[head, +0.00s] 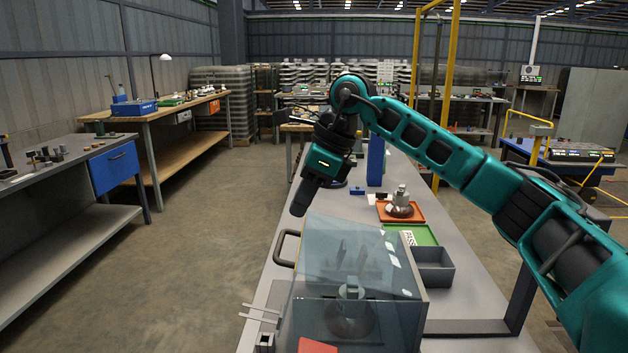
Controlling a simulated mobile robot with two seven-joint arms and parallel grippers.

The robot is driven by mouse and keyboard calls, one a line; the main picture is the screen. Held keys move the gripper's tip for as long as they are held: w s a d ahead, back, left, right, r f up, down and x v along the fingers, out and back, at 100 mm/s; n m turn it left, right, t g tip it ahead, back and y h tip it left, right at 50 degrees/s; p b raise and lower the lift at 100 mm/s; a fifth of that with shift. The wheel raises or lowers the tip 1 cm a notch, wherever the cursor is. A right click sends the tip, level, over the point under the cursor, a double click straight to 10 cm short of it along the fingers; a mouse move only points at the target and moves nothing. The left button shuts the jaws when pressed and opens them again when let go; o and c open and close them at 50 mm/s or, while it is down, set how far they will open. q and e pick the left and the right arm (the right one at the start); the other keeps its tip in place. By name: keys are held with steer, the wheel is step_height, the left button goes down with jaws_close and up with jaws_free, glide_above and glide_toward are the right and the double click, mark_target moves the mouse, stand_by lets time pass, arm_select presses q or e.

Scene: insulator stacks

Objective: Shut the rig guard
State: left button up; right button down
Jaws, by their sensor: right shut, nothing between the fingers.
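The rig guard (345,245) is a clear bluish panel with a dark handle (284,248) on its left side. It stands at the near part of the long grey bench. Through the clear panels a grey metal insulator piece (350,298) shows inside the rig. I cannot tell whether the guard is fully closed. My right gripper (300,206) is shut and empty, pointing down above the bench's left edge, beyond the guard and its handle, apart from both. My left gripper is out of view.
Past the rig on the bench are a grey bin (432,268), a green tray (424,233), an orange tray (413,211) with a metal piece on it, and a blue upright block (376,162). A red item (317,346) lies at the near edge. The floor left is clear.

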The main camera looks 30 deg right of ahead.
mark_target(281, 242)
steer(key=x, duration=0.5)
steer(key=shift+a+f, duration=0.1)
steer(key=shift+f, duration=0.15)
steer(key=shift+w+a+f, duration=0.1)
steer(key=shift+w+f, duration=0.05)
steer(key=shift+f, duration=0.25)
